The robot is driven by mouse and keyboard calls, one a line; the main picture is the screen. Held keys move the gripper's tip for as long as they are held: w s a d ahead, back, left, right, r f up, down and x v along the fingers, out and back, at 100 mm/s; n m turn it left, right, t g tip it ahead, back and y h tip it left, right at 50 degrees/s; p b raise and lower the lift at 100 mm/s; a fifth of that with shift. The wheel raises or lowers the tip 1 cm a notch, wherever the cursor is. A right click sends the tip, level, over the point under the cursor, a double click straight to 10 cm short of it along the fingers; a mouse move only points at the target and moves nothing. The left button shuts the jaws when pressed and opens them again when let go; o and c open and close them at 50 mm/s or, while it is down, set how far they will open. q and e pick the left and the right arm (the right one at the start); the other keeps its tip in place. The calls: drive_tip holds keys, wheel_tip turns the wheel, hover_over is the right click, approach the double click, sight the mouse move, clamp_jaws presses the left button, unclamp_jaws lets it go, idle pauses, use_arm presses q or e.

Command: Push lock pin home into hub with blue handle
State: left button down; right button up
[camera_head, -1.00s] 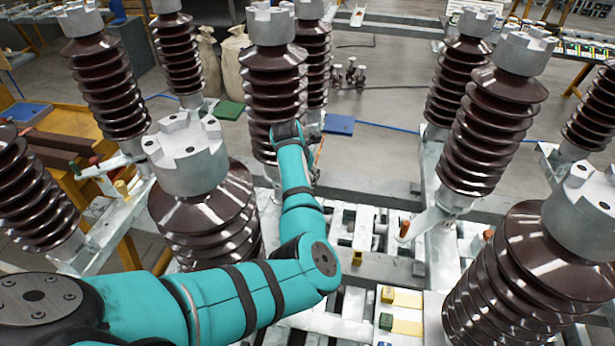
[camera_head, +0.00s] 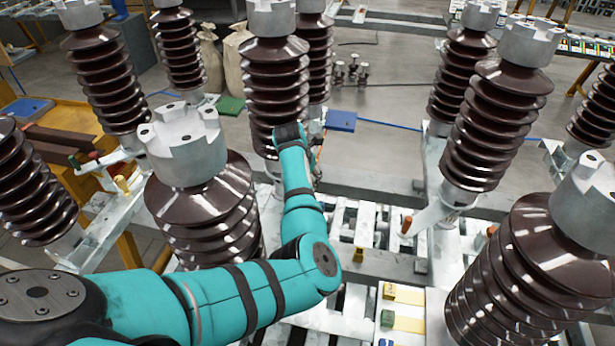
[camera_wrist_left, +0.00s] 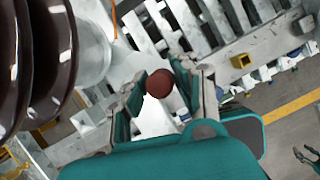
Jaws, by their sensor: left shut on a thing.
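My left gripper (camera_wrist_left: 160,88) is shut on a reddish-brown round-ended handle (camera_wrist_left: 160,82) in the left wrist view. The handle's end shows between the two fingers, and its lower part is hidden. A pale metal frame lies beyond the fingers, and a ribbed brown insulator (camera_wrist_left: 42,55) stands close on the left. In the head view my teal left arm reaches forward to the base of the central back insulator (camera_head: 276,85); its fingers are hidden there. I cannot make out a lock pin, a hub or a blue handle. My right gripper is not in view.
Insulators stand close on both sides, including one at front left (camera_head: 205,205) and one at front right (camera_head: 530,265). An orange-brown handle (camera_head: 407,224) sits on the right frame. A blue mat (camera_head: 340,121) lies on the floor.

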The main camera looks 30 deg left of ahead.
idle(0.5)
use_arm(q)
drive_tip(key=shift+p, duration=0.3)
drive_tip(key=shift+f+b, duration=0.75)
drive_tip(key=shift+f, duration=0.55)
drive_tip(key=shift+f+b, duration=0.3)
drive_tip(key=shift+f, duration=0.35)
idle(0.6)
drive_tip(key=shift+f+b, duration=0.7)
drive_tip(key=shift+f, duration=0.65)
drive_tip(key=c, duration=1)
unclamp_jaws()
